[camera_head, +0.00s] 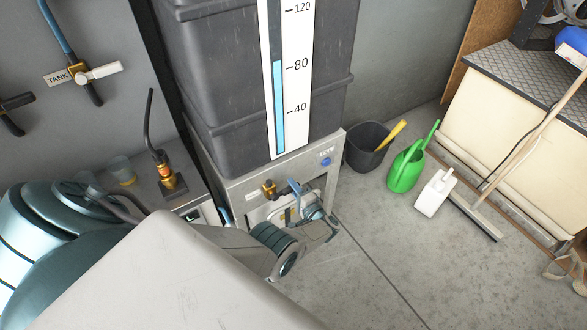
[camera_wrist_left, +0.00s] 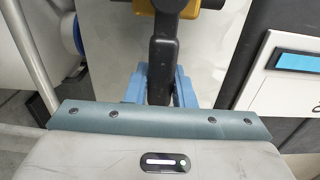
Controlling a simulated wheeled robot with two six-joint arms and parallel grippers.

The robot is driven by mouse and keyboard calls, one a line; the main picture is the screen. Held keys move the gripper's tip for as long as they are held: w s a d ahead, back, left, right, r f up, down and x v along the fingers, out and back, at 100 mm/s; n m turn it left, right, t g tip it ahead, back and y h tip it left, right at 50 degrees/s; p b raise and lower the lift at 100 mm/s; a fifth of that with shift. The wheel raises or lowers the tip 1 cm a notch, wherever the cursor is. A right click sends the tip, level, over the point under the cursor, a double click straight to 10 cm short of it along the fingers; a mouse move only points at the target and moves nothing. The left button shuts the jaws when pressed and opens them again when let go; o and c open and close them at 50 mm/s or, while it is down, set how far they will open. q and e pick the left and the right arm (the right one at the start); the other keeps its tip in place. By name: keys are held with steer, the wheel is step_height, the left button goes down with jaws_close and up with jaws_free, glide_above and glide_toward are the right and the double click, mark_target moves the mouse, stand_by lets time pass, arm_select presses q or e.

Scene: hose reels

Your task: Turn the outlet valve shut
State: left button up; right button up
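A brass valve (camera_head: 268,188) sits on the grey front panel under the dark tank (camera_head: 230,90). My left gripper (camera_head: 296,191) is at this valve, its arm coming in from the lower left. In the left wrist view, the valve's brass body (camera_wrist_left: 185,18) shows at the top edge, with a black lever (camera_wrist_left: 162,55) running down from it. The lever lies between the two blue fingers of my left gripper (camera_wrist_left: 160,92), which sit close against both its sides. The lever's far end is hidden behind the gripper's front edge. My right gripper is not in view.
A white level gauge (camera_head: 278,140) runs down the tank. A dark bucket (camera_head: 366,150), green watering can (camera_head: 406,170), white jug (camera_head: 436,193) and broom (camera_head: 475,215) stand to the right. Another valve, labelled TANK (camera_head: 98,73), is on the left wall.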

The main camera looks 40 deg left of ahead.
arm_select(q)
steer(key=o, duration=0.4)
steer(key=shift+f, duration=0.1)
steer(key=shift+d, duration=0.1)
steer(key=p+v, duration=0.1)
steer(key=v, duration=0.9)
steer(key=shift+s+d, duration=0.2)
steer(key=shift+d, duration=0.1)
